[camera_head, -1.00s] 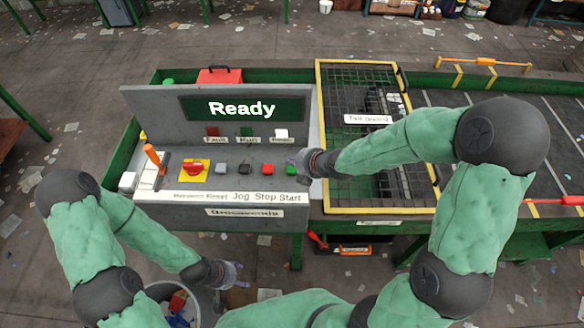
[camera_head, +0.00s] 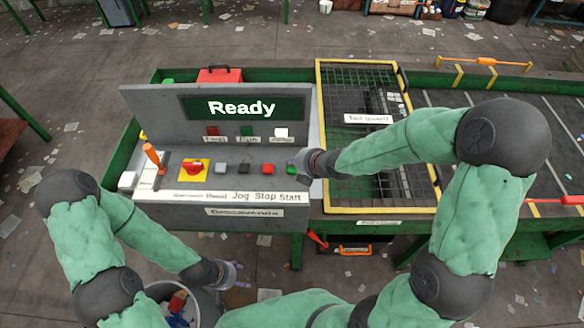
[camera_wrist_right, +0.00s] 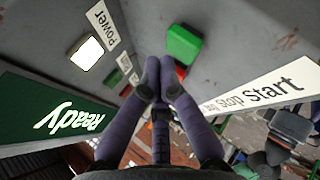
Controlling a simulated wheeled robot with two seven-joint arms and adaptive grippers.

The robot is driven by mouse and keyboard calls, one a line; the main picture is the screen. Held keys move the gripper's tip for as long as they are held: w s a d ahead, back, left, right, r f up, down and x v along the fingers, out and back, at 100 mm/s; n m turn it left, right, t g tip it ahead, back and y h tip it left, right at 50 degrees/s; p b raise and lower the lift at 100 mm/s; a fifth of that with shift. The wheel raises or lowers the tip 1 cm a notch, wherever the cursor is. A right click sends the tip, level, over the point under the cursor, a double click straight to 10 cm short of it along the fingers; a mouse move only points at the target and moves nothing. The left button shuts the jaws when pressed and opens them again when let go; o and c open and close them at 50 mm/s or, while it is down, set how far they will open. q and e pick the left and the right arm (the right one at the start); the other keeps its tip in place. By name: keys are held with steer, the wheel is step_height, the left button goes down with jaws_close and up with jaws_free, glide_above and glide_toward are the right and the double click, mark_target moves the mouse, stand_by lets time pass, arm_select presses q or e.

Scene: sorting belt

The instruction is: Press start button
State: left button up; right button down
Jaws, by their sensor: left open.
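The green start button (camera_head: 291,168) is at the right end of the button row on the grey control panel, above the printed word Start. In the right wrist view the green button (camera_wrist_right: 184,44) is just beyond my fingertips. My right gripper (camera_head: 301,162) is low over the panel's right end, beside the button. In the wrist view its fingertips (camera_wrist_right: 160,78) are together with nothing between them; a gap to the button seems to remain. My left gripper (camera_head: 238,274) is open and empty, low in front of the panel. The display (camera_head: 242,108) reads Ready.
Left of the green button are a red button (camera_head: 267,169), a black one (camera_head: 244,169), a grey one (camera_head: 221,169) and a red knob on yellow (camera_head: 194,172). An orange lever (camera_head: 152,154) stands at the left. A yellow-framed mesh guard (camera_head: 350,75) stands right of the panel.

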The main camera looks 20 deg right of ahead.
mark_target(294, 170)
steer(key=shift+f+b, duration=0.3)
steer(key=shift+b, duration=0.05)
steer(key=shift+f+b, duration=0.55)
steer(key=shift+b, duration=0.1)
stand_by(0.9)
steer(key=shift+r, duration=0.1)
steer(key=shift+r+p, duration=0.65)
steer(key=shift+r, duration=0.2)
steer(key=shift+r, duration=0.1)
step_height(294, 170, up, 5)
steer(key=p, duration=0.4)
stand_by(0.4)
stand_by(0.6)
